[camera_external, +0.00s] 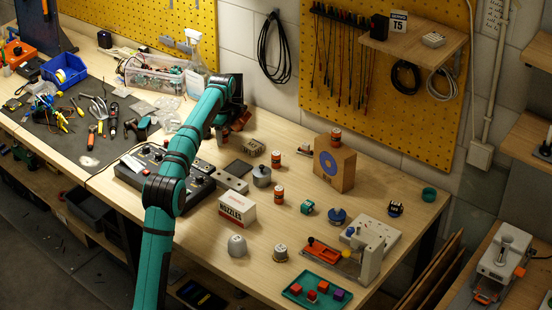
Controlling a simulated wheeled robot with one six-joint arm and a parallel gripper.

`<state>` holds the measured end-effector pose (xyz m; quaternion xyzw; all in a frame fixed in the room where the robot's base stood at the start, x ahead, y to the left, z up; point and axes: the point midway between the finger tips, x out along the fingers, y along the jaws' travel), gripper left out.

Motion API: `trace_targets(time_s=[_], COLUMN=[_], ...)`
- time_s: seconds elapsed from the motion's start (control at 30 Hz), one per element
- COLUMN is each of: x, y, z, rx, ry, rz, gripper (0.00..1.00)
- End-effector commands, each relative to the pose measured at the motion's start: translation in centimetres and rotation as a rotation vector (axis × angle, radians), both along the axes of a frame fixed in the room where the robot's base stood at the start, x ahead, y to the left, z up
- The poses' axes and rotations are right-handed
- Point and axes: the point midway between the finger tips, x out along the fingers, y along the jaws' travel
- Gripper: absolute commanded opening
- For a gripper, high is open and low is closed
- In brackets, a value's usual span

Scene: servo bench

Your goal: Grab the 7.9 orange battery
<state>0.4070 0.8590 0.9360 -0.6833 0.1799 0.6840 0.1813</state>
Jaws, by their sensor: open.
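Three small orange cylinders with dark and pale bands, which look like batteries, are in view. One (336,138) stands on top of a cardboard box (345,166). A second (276,160) stands on the bench left of the box. A third (279,196) stands nearer the front, right of a grey weight-like object. Their markings are too small to read, so I cannot tell which is 7.9. My gripper (236,123) is open over the back of the bench, left of all three and apart from them. Its fingertips are partly hidden and dark.
A grey knobbed object (262,176) and a white lettered box (237,209) stand near the batteries. A control panel (160,172) lies under my arm. A green tray (290,291) with coloured cubes is at the front.

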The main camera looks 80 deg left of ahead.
Motion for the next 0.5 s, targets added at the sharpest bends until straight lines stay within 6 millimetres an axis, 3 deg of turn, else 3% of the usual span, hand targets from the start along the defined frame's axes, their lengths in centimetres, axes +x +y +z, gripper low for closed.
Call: trace_targets(time_s=[0.13,0.4,0.5], x=[0.00,0.00,0.00], y=[0.00,0.01,0.00], z=[0.03,0.03,0.06], rx=[0.000,0.000,0.000], ry=[0.000,0.000,0.000], rz=[0.000,0.000,0.000], gripper=[0.55,0.04,0.04])
